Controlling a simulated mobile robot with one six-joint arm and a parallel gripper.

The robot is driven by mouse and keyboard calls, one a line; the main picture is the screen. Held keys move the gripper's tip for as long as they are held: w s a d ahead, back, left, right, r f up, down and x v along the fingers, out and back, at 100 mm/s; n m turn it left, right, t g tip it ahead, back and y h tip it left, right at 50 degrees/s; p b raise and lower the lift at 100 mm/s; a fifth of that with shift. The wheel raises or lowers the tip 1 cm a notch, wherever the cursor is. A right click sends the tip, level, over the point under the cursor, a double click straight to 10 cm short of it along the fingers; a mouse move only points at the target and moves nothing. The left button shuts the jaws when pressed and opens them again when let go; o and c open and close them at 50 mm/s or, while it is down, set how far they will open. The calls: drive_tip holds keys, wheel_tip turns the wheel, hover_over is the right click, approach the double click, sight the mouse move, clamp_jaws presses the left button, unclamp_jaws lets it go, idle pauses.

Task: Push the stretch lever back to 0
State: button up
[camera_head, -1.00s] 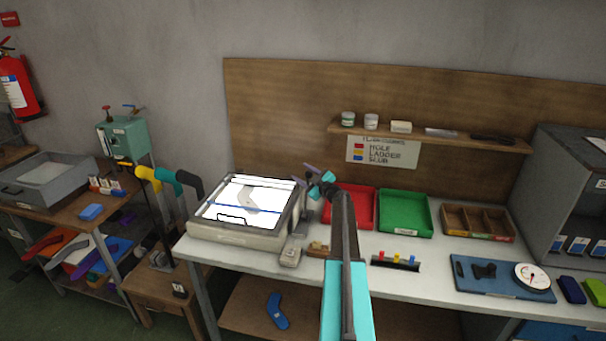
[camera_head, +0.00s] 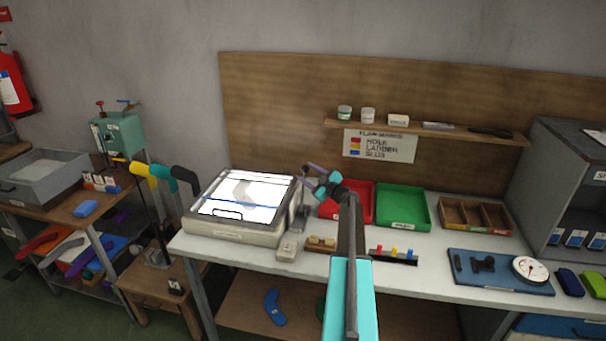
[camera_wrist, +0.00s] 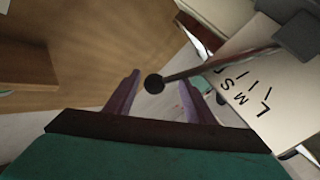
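The stretch lever shows in the wrist view as a thin rod (camera_wrist: 215,66) with a round black knob (camera_wrist: 154,83). It runs from a dark grey block at the upper right. Beside it is a pale plate (camera_wrist: 246,84) with the letters L, M, S and tick marks; no 0 is readable. My gripper (camera_wrist: 158,88) has its purple fingers spread, and the knob appears between them; contact cannot be told. In the head view my gripper (camera_head: 312,180) is at the right edge of the lit board unit (camera_head: 240,232), where it partly hides the lever area.
Red (camera_head: 361,201) and green (camera_head: 403,206) trays stand right of my gripper. A small wooden block (camera_head: 320,243) and a colored peg rack (camera_head: 394,256) lie in front. A wooden back panel (camera_head: 270,110) rises behind the table. A wooden shelf (camera_head: 430,133) holds jars.

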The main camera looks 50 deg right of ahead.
drive_tip(key=s+a+b, duration=0.1)
drive_tip(key=s+b, duration=0.1)
drive_tip(key=s, duration=0.6)
idle(0.5)
